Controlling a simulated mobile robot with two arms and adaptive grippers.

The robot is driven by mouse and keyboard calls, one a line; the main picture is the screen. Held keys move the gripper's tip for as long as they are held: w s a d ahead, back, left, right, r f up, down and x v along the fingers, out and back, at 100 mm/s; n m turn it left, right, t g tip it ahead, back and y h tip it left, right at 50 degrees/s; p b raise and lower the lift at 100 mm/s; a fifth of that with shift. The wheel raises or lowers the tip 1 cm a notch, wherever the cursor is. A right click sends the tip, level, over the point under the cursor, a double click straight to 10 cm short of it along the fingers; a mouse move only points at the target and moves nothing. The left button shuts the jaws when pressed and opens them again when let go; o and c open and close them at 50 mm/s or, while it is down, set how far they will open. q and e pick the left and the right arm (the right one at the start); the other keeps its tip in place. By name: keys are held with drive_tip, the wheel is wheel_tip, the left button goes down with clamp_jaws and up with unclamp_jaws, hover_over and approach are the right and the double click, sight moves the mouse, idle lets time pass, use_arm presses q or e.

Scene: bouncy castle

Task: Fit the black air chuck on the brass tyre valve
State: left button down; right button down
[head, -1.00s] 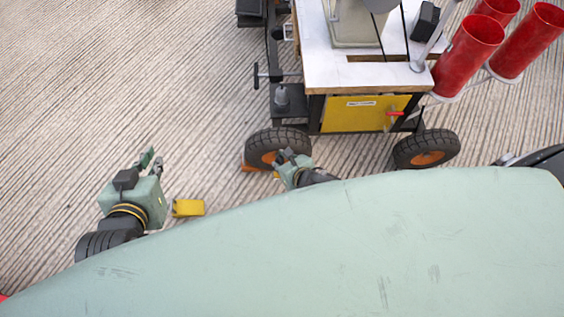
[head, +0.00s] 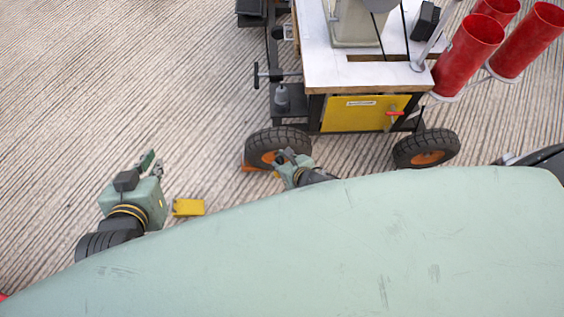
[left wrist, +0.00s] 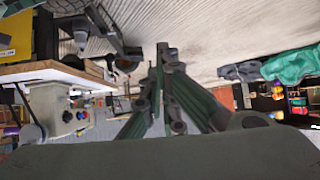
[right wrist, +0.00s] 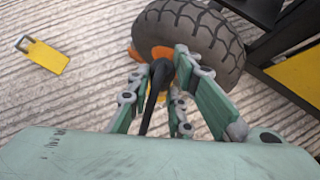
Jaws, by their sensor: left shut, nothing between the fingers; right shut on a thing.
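My right gripper (head: 284,158) is at the front left wheel (head: 277,147) of the workbench cart, a black tyre with an orange hub. In the right wrist view its fingers are shut on the black air chuck (right wrist: 158,74), whose dark stem or hose runs back toward the wrist. The chuck is close to the orange hub, beside the tyre (right wrist: 190,38). The brass tyre valve is hidden or too small to make out, so I cannot tell whether the chuck touches it. My left gripper (head: 152,163) is shut and empty, held over the floor at left.
A yellow block (head: 188,207) lies on the floor between my grippers. The cart has a yellow front panel (head: 362,113) and a second wheel (head: 427,149). Red tubes (head: 469,55) stand at right. Floor at left is clear.

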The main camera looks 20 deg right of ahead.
use_arm(q)
drive_tip(key=shift+w+d+r+t, duration=0.2)
drive_tip(key=shift+w+r+t, duration=0.1)
drive_tip(key=shift+w+r, duration=0.15)
drive_tip(key=shift+w+d+r+t, duration=0.2)
drive_tip(key=shift+w+r+t, duration=0.1)
drive_tip(key=shift+w+r, duration=0.1)
use_arm(e)
drive_tip(key=shift+f, duration=0.5)
use_arm(q)
drive_tip(key=shift+r, duration=0.1)
drive_tip(key=shift+w+d+r+b, duration=0.1)
drive_tip(key=shift+w+r+b, duration=0.1)
drive_tip(key=shift+b, duration=0.1)
use_arm(e)
drive_tip(key=shift+f, duration=0.15)
use_arm(q)
drive_tip(key=shift+r+t, duration=0.1)
drive_tip(key=shift+t, duration=0.2)
use_arm(e)
drive_tip(key=shift+f, duration=0.3)
use_arm(q)
drive_tip(key=shift+w+r, duration=0.2)
use_arm(e)
drive_tip(key=shift+f, duration=0.2)
use_arm(q)
drive_tip(key=shift+r, duration=0.1)
use_arm(e)
drive_tip(key=shift+f, duration=0.1)
